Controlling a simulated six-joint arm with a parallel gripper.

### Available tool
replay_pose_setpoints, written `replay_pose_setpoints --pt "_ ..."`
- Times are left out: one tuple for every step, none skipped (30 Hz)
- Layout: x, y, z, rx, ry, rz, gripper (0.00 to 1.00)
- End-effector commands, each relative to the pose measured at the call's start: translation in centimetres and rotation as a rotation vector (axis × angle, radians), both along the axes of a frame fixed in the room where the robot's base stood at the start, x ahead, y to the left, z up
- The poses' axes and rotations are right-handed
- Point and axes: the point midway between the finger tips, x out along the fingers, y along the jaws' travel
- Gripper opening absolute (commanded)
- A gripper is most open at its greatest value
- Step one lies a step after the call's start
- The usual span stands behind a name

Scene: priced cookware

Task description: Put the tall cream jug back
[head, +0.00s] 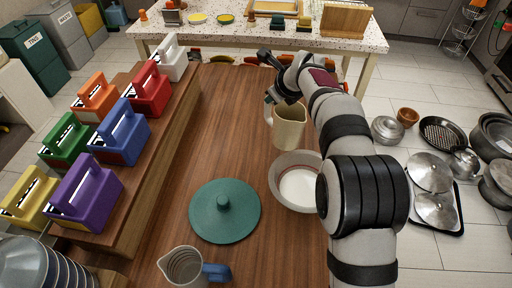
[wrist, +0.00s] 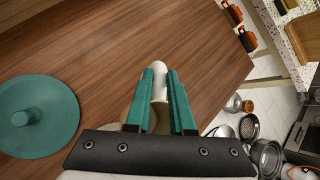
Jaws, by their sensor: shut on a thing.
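The tall cream jug (head: 288,128) is upright over the far right part of the wooden table, just behind a white bowl (head: 298,186). I cannot tell whether its base touches the table. My gripper (head: 271,100) is at the jug's upper left side, shut on it. In the wrist view, the two teal fingers (wrist: 161,98) have a narrow cream part of the jug (wrist: 159,82) between them. The rest of the jug is mostly hidden there behind the fingers and the gripper body.
A teal lid (head: 225,211) lies mid-table, with a grey jug with a blue handle (head: 184,268) in front. A raised wooden shelf (head: 160,165) with several coloured caddies lines the left. The table's middle back is clear. Pots and pans (head: 436,172) lie on the floor at right.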

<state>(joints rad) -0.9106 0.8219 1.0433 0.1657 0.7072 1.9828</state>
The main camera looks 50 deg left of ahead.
Motion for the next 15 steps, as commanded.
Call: replay_pose_setpoints --pt "-0.5 0.6 -0.3 0.001 -0.001 0.014 0.00" --pt "-0.8 1.0 -0.5 0.001 -0.001 0.019 0.00" --pt "-1.2 1.5 -0.9 0.000 -0.001 0.023 0.00" --pt "-1.6 2.1 -1.3 0.000 -0.002 0.026 0.00" --pt "-2.0 2.6 -1.7 0.000 -0.002 0.028 0.00" --pt "-2.6 3.5 -2.3 0.000 -0.002 0.026 0.00" --pt "-3.1 4.1 -2.9 -0.001 -0.002 0.027 0.00" --pt "-3.5 4.8 -3.3 0.000 -0.001 0.027 0.00" --pt "-4.1 5.7 -4.0 0.000 -0.003 0.027 0.00" --pt "-4.6 6.3 -4.5 -0.001 -0.002 0.026 0.00" --pt "-5.1 7.0 -5.0 -0.001 -0.002 0.026 0.00" --pt "-5.6 7.9 -5.6 0.001 -0.003 0.026 0.00" --pt "-6.0 8.5 -6.0 0.002 -0.002 0.025 0.00" --pt "-6.4 9.0 -6.4 0.002 -0.004 0.026 0.00" --pt "-6.7 9.6 -6.8 0.001 -0.002 0.024 0.00"
